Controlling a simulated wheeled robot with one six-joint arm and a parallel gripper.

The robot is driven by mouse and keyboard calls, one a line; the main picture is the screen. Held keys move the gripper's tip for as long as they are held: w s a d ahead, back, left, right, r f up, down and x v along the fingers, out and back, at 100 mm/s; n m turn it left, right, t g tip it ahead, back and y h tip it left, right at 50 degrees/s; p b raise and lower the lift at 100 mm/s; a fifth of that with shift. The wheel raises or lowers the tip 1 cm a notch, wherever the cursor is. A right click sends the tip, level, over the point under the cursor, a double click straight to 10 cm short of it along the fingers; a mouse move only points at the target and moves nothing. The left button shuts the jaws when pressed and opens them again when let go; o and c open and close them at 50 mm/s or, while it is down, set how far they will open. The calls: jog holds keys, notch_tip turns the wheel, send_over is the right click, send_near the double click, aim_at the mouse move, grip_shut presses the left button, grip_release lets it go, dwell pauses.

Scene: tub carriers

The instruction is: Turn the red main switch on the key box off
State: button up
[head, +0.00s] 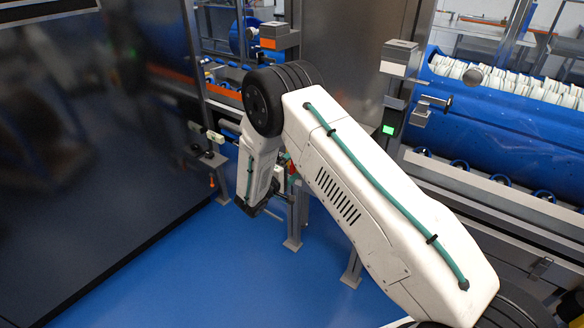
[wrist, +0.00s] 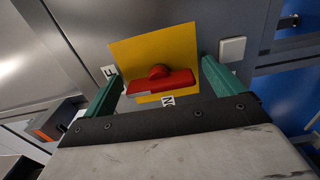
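The red main switch (wrist: 160,83) sits on a yellow plate (wrist: 185,45) in the wrist view. Its bar handle lies nearly level across the picture, its right end slightly higher, with a round hub above it. White labels with dark letters show at the plate's left (wrist: 109,71) and below the handle (wrist: 167,101). The plate is on a grey panel (wrist: 85,25), seemingly the key box. My gripper (wrist: 159,74) is open, its green fingers standing on either side of the handle. I cannot tell whether they touch it. In the head view my arm mostly hides this place.
A pale square piece (wrist: 232,49) sits right of the plate, close to the right finger. A dark block with an orange face (wrist: 48,124) is at the lower left. In the head view, a blue machine (head: 480,115) stands at the right and a dark panel (head: 80,130) at the left.

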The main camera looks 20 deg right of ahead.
jog(key=v, duration=0.7)
jog(key=shift+s+a, duration=0.25)
jog(key=shift+a, duration=0.05)
dwell(0.4)
jog(key=s+d+f+n+g, duration=0.2)
jog(key=s+d+g, duration=0.1)
jog(key=s+g, duration=0.15)
jog(key=s+d+r+m+g+y, duration=0.1)
jog(key=s+d+r+m+g, duration=0.2)
jog(key=s+r, duration=0.4)
jog(key=s+d+r+g+y, duration=0.1)
jog(key=s+d+r+g, duration=0.2)
jog(key=s+r+g, duration=0.3)
jog(key=s+r+m+t+y, duration=0.2)
jog(key=s+r+y, duration=0.4)
jog(key=s+r, duration=0.4)
jog(key=s+r+m+t+y, duration=0.2)
jog(key=s+r+m+y, duration=0.2)
jog(key=s+r, duration=0.6)
jog(key=shift+s+y, duration=1.3)
jog(key=shift+s, duration=2.05)
